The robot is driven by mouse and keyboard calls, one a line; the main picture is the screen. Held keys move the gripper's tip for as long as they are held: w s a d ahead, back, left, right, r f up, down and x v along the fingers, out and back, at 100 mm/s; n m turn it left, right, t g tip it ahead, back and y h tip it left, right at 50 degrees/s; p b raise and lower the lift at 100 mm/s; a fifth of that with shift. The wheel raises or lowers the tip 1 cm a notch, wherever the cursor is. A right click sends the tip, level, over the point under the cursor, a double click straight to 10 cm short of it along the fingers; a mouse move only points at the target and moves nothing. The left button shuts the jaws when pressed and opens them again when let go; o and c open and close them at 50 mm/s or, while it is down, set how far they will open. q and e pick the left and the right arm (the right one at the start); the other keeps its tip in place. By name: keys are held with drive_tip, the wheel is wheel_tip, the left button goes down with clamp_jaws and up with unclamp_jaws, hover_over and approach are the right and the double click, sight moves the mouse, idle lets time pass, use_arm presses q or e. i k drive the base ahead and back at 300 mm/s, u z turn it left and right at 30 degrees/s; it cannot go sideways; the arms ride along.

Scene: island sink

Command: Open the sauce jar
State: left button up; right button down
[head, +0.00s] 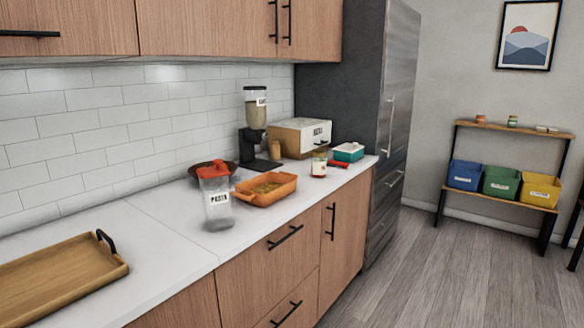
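A small glass jar (319,163) with a pale lid and red contents stands upright on the counter, near its right end; I take it to be the sauce jar. The lid appears to be on, though it is too small to be sure. Neither of my grippers is in the head view.
On the white counter (150,263) are a wooden tray (62,272), a pasta container (217,205) with a red lid, an orange dish (266,197), a dark bowl, a dispenser (253,130), a bread box (299,139) and a teal container (348,152). Floor (450,280) in front is clear.

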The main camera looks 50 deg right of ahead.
sight(319, 163)
drive_tip(key=z, duration=1.65)
